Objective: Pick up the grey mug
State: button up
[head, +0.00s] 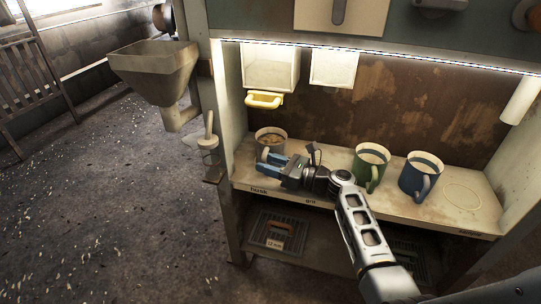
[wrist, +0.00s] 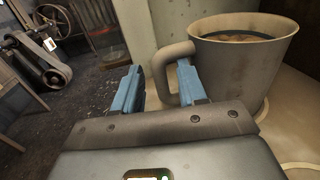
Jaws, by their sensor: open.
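The grey mug (head: 270,137) stands upright at the left end of the lit shelf, with brown contents inside. In the wrist view the grey mug (wrist: 243,62) is at the upper right, its handle pointing left. My gripper (head: 266,160) is at the mug's near side. In the wrist view my gripper (wrist: 158,85) has its two blue fingers apart. The right finger overlaps the handle in the picture and seems to reach through its loop. The left finger is out to the left, clear of the mug. I cannot tell whether a finger touches the handle.
A green mug (head: 370,167) and a blue mug (head: 420,175) stand on the shelf (head: 322,160) to the right. An empty ring mark lies at the right end. A yellow-handled dispenser (head: 264,100) hangs above the grey mug. A funnel (head: 155,67) stands left of the cabinet.

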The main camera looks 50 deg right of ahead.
jog(key=shift+x, duration=0.85)
grip_shut()
